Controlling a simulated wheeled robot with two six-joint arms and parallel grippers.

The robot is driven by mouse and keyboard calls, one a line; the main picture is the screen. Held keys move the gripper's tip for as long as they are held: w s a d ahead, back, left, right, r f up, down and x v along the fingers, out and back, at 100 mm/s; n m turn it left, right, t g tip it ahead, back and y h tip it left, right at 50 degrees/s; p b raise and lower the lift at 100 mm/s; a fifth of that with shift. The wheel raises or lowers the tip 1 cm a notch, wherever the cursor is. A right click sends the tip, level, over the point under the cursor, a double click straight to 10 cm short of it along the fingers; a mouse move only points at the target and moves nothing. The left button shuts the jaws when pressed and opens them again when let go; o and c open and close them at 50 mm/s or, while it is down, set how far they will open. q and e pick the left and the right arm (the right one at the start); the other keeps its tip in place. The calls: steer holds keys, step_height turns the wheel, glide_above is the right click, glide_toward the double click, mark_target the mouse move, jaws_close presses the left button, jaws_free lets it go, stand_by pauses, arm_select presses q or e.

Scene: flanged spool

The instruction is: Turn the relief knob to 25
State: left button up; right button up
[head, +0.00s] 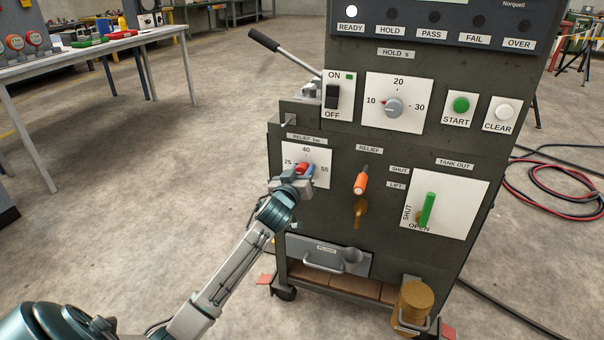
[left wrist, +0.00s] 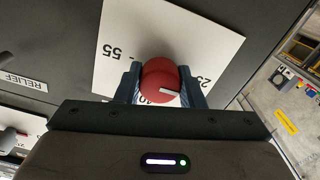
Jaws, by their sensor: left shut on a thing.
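The red relief knob (head: 301,168) sits on a white dial plate (head: 319,154) marked 25, 40 and 55, at the panel's left. My left gripper (head: 304,173) is shut on the knob. In the left wrist view, its blue fingers lie on both sides of the red knob (left wrist: 163,77). The knob's white mark shows there and points toward the 25 side of the plate (left wrist: 165,35); the exact reading is hard to tell. The 40 is partly hidden by the knob and gripper in that view. My right gripper is not in view.
An orange relief handle (head: 361,183) and a green tank-out lever (head: 428,208) stand right of the dial. Above are the hold knob (head: 394,107) and the on/off switch (head: 332,96). A drawer (head: 328,258) is below. Open floor lies left of the cabinet.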

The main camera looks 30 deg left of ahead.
arm_select(q)
steer(key=shift+f, duration=0.2)
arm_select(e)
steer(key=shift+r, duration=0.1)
arm_select(q)
steer(key=o, duration=1)
steer(key=shift+r, duration=0.1)
steer(key=v, duration=1.1)
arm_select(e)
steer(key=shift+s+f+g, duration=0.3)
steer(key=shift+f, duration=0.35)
arm_select(q)
steer(key=shift+w+a, duration=0.1)
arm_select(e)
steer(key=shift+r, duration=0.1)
